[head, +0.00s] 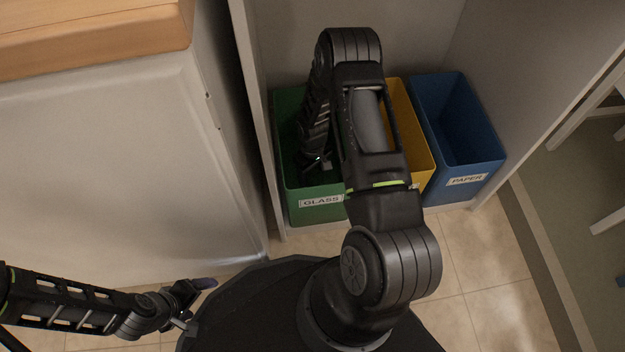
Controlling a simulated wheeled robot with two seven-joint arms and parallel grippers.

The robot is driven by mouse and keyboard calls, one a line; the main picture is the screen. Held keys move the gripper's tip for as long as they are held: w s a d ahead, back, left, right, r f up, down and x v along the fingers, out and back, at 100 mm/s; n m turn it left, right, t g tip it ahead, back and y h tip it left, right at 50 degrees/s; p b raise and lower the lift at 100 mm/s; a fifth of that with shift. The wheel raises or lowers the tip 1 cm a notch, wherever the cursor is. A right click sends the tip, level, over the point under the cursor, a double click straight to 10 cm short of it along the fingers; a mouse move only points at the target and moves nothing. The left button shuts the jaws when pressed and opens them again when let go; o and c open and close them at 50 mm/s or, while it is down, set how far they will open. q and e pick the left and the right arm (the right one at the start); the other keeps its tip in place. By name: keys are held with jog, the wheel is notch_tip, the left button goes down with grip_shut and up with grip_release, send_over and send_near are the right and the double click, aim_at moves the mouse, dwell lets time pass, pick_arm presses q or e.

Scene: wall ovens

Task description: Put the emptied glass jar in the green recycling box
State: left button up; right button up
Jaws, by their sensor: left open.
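The green box (310,215) with a GLASS label stands at the left of a row of bins inside an open cabinet. My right arm reaches over it, and my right gripper (318,163) points down into its opening. The fingers are small and dark there, so I cannot tell whether they are open or shut. I cannot make out the glass jar in this view. The arm covers part of the box's inside. My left gripper (196,304) is open at the lower left, low over the floor and away from the bins.
A yellow bin (413,130) stands right of the green box, partly behind my arm. A blue PAPER bin (478,148) is further right. A white appliance (120,170) and a wooden top (90,30) fill the left. Tiled floor (490,265) is clear at the lower right.

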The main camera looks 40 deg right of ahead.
aim_at(313, 179)
jog(key=shift+r, duration=0.1)
jog(key=shift+f+b, duration=0.85)
jog(key=shift+f, duration=1.05)
jog(key=shift+f, duration=0.2)
jog(key=o, duration=1.7)
jog(key=shift+c, duration=0.2)
jog(key=shift+r, duration=0.15)
